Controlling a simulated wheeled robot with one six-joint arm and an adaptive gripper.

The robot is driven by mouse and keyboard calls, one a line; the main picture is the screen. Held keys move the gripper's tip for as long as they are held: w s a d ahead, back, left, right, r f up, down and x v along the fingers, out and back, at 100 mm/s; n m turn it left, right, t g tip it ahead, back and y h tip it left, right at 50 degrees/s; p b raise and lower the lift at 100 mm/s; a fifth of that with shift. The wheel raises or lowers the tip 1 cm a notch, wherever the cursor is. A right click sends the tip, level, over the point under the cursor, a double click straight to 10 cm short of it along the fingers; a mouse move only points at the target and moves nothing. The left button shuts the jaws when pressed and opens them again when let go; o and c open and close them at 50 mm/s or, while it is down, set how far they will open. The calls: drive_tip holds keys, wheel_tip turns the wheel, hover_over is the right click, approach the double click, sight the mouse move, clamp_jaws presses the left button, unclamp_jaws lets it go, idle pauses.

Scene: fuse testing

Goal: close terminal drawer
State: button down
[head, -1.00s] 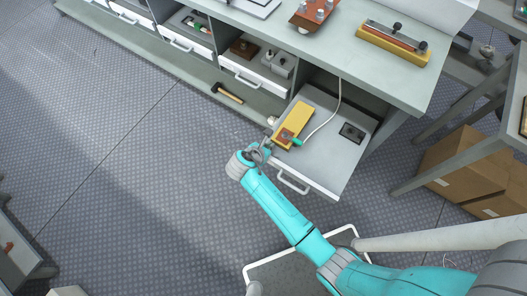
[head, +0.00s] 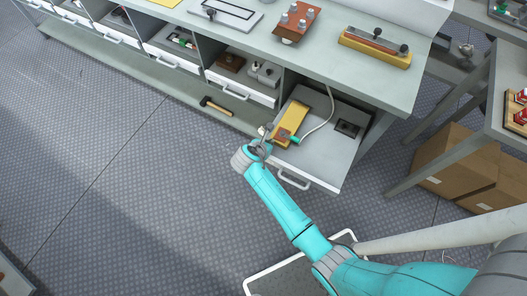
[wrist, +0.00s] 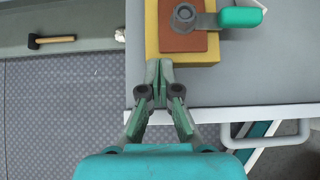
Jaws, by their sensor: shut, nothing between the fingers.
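The terminal drawer (head: 325,152) stands open under the right end of the workbench, a grey tray with a white front and a handle (head: 293,181). In it lies a yellow block (head: 293,116) with a brown plate and a green-handled terminal lever, which also shows in the wrist view (wrist: 240,17). My gripper (head: 268,134) is shut and empty at the drawer's left front corner. In the wrist view its fingertips (wrist: 159,68) overlap the block's near left edge; I cannot tell whether they touch it. The handle (wrist: 268,138) is right of the fingers in the wrist view.
Several closed or nearly closed drawers (head: 175,58) line the bench to the left. A hammer (head: 216,106) lies on the lower shelf. Cardboard boxes (head: 460,172) stand under a table at the right. A white cable (head: 329,110) runs up from the drawer.

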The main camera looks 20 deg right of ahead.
approach(300, 98)
drive_tip(key=x, duration=0.4)
drive_tip(key=shift+a, duration=0.1)
